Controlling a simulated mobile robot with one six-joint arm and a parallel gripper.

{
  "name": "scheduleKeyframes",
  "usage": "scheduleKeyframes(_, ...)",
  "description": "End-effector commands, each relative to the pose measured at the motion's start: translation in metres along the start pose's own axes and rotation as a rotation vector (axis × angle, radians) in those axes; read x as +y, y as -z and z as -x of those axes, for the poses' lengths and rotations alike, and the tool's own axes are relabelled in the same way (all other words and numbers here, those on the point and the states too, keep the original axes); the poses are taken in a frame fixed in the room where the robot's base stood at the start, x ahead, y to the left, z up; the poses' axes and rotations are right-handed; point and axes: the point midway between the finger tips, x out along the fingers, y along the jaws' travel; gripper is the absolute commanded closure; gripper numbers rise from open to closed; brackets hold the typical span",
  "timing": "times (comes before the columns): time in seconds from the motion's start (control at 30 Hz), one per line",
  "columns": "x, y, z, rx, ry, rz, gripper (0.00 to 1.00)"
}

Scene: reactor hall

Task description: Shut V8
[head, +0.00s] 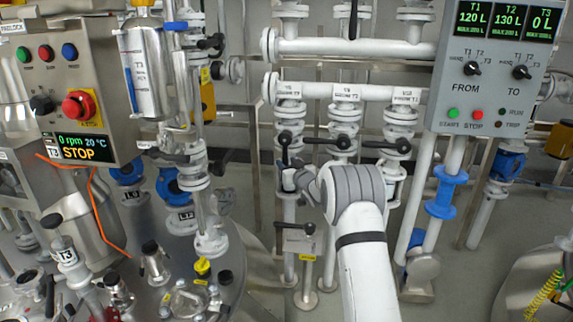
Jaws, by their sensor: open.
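Three valves with black levers hang side by side under the white pipe manifold. Their tags are too small to read surely, so I cannot tell which is V8. The left valve (289,115) has its lever (285,143) pointing down. The middle valve (345,117) has its lever (322,141) lying across to the left. The right valve (402,120) has a lever partly to its left. My gripper (291,180) is open, just below the left valve's lever, in front of its pipe. My wrist partly hides the gripper; I cannot tell whether it touches anything.
A transfer panel (490,65) with tank readouts and knobs hangs at the right. A control box (65,80) with a red stop button stands at the left. A steel reactor lid (170,260) with fittings fills the lower left. Another small lever valve (308,229) sits low beneath my gripper.

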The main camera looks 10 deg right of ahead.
Motion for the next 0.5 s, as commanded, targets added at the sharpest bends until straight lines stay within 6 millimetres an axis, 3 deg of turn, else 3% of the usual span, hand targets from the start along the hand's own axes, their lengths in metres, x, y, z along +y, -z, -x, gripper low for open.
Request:
scheduleKeyframes(0.2,0.0,-0.001,-0.02,0.0,0.0,0.0,0.59)
scheduleKeyframes(0.5,0.001,0.0,-0.024,-0.001,-0.002,-0.001,0.59)
